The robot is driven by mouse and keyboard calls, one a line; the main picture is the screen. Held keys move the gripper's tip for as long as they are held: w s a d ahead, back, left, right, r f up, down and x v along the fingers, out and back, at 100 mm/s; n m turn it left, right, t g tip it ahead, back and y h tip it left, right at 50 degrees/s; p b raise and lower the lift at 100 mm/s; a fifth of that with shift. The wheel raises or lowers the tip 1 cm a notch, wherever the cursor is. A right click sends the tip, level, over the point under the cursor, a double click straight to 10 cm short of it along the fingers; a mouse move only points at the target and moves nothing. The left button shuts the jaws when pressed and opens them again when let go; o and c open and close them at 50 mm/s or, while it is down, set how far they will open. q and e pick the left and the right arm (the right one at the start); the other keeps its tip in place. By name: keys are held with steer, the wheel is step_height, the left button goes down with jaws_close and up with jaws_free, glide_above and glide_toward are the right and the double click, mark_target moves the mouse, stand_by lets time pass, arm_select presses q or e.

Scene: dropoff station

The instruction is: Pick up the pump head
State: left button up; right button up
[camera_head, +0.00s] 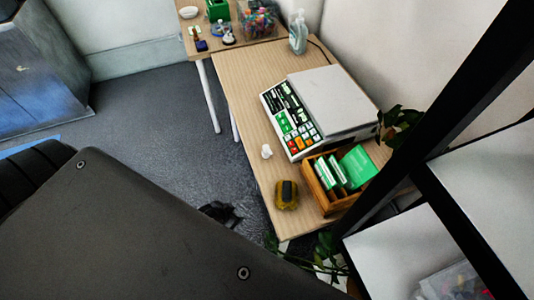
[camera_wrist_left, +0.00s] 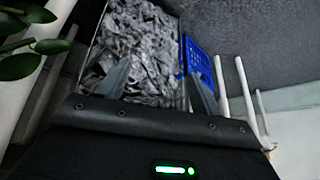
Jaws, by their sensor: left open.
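A small white piece (camera_head: 266,151), which looks like the pump head, stands on the wooden table (camera_head: 240,95) near its left edge, just left of the scale. It is too small to make out in detail. A clear pump bottle (camera_head: 298,32) stands at the table's far end. My left gripper (camera_wrist_left: 160,88) is open in the left wrist view, its two grey fingers apart with nothing between them. That view does not show the white piece. My large dark arm covers the lower left of the head view. My right gripper is not in view.
A scale (camera_head: 325,100) with coloured keys fills the table's middle. A wooden box (camera_head: 335,205) with green packs and a yellow-black object (camera_head: 287,195) are at the near end. A plant (camera_head: 400,125) and dark posts stand at the right. The wrist view shows a blue crate (camera_wrist_left: 198,65).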

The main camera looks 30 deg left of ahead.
mark_target(270, 149)
arm_select(q)
steer(key=w+d+r+t+h+b, duration=0.1)
steer(key=w+r+t, duration=0.15)
steer(key=r, duration=0.65)
steer(key=w+d+r+t+b, duration=0.15)
steer(key=w+r, duration=0.25)
steer(key=r, duration=0.6)
steer(key=w+t+h, duration=0.1)
steer(key=w, duration=0.2)
steer(key=w+d+r+m+h+p, duration=0.1)
steer(key=w, duration=0.3)
steer(key=w+r+m+t+h, duration=0.1)
steer(key=w+h, duration=0.1)
steer(key=w, duration=0.2)
steer(key=shift+d+r+t, duration=0.2)
steer(key=shift+r+t, duration=0.05)
steer(key=shift+t, duration=0.05)
steer(key=shift+a+p+x, duration=0.1)
steer(key=shift+p+x, duration=0.3)
steer(key=shift+x, duration=0.9)
steer(key=shift+a+p+x, duration=0.15)
steer(key=shift+p+x, duration=0.2)
steer(key=shift+x, duration=1)
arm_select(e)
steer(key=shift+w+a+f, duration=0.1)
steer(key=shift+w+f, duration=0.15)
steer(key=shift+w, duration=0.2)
arm_select(q)
steer(key=shift+c, duration=0.3)
steer(key=c, duration=1)
